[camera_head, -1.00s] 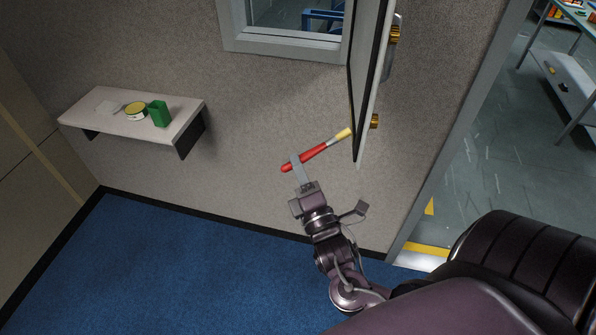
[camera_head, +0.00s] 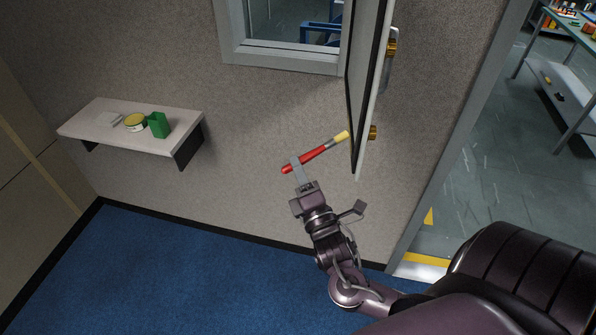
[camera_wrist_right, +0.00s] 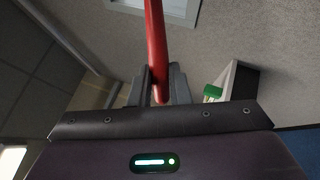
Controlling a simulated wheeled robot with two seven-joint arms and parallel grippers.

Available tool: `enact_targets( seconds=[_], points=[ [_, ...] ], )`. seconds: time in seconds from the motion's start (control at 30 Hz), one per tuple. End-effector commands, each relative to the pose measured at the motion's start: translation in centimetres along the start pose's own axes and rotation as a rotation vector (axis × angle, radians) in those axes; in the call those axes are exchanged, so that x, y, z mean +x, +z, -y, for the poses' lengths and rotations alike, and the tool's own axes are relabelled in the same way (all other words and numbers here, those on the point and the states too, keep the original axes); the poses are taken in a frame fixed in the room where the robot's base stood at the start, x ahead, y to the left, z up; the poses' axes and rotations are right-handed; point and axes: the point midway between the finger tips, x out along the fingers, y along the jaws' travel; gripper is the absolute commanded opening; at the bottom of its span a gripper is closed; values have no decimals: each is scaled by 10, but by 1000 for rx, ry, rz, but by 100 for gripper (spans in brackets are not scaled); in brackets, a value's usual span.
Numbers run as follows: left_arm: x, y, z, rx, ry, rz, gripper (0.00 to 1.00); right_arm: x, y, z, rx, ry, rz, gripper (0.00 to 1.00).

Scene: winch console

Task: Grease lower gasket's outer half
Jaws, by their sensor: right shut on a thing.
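My right gripper (camera_head: 297,172) is shut on the red handle of a brush (camera_head: 315,153). The brush slants up to the right, and its pale yellow tip is close to the lower edge of the open window sash (camera_head: 363,100); I cannot tell whether they touch. A dark gasket strip (camera_head: 350,92) runs along the sash's left edge. In the right wrist view the red handle (camera_wrist_right: 156,45) stands between the two fingers (camera_wrist_right: 158,88), and the brush tip is out of view. My left gripper is not in view.
A wall shelf (camera_head: 100,134) at the left holds a round yellow-rimmed tin (camera_head: 134,122), a green holder (camera_head: 158,125) and a small pale item (camera_head: 117,119). Brass fittings (camera_head: 372,132) stick out from the sash. Blue floor (camera_head: 190,270) is clear below.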

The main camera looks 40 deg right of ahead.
Motion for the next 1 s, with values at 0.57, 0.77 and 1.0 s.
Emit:
enact_targets(
  seconds=[0.57, 0.77, 1.0],
  points=[
    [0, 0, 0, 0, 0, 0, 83, 23, 11, 10, -1, 1, 2, 0],
    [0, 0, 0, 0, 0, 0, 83, 26, 12, 12, 0, 0, 2, 0],
    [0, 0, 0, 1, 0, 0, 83, 27, 12, 12, -1, 1, 2, 0]
  ],
)
